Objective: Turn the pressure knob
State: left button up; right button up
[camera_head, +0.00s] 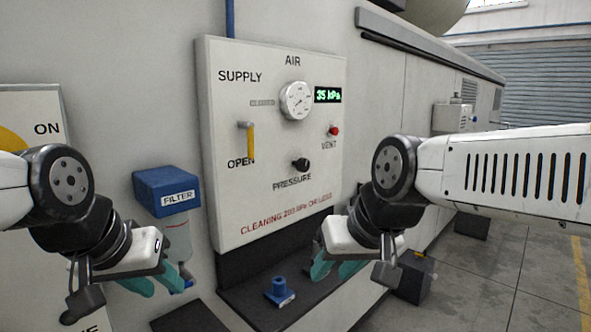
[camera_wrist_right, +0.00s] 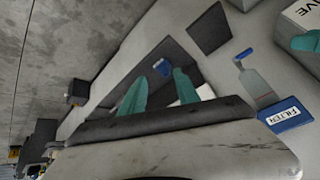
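The small black pressure knob (camera_head: 300,164) sits low on the white air panel (camera_head: 228,190), above the PRESSURE label. The round gauge (camera_head: 296,100) is above it, and the green display (camera_head: 328,95) reads 35 kPa. My right gripper (camera_head: 336,270) is below and right of the knob, clear of the panel face. Its teal fingers are apart and empty, as the right wrist view (camera_wrist_right: 160,84) also shows. My left gripper (camera_head: 157,285) is at lower left, near the filter, with its teal fingers apart and nothing between them.
The yellow supply lever (camera_head: 251,141) points down at OPEN. A red vent button (camera_head: 334,131) is right of the knob. The blue-capped filter (camera_head: 168,188) hangs left of the panel. A blue fitting (camera_head: 280,289) stands on the dark shelf below. Space before the panel is free.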

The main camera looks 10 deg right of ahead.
jog(key=shift+o, duration=0.4)
jog(key=o, duration=0.3)
jog(key=shift+w+d, duration=0.15)
jog(key=shift+w, duration=0.1)
jog(key=shift+o, duration=0.9)
jog(key=w+d+r+n+t+h, duration=0.1)
jog(key=w+d+r+t, duration=0.1)
jog(key=w, duration=0.6)
jog(key=w+d+r+n+t, duration=0.1)
jog(key=w+d+r+t, duration=0.1)
jog(key=w, duration=0.6)
jog(key=w+d+r+n+t+h, duration=0.1)
jog(key=w+d+r, duration=0.3)
jog(key=w, duration=0.4)
jog(key=shift+w+d+n+t+h, duration=0.25)
jog(key=shift+d+n+t, duration=0.25)
jog(key=shift+d+t, duration=0.25)
jog(key=n+t+y, duration=0.3)
jog(key=n+y, duration=0.6)
jog(key=n, duration=0.2)
send_near(306, 166)
jog(key=x, duration=1.1)
jog(key=shift+s, duration=0.1)
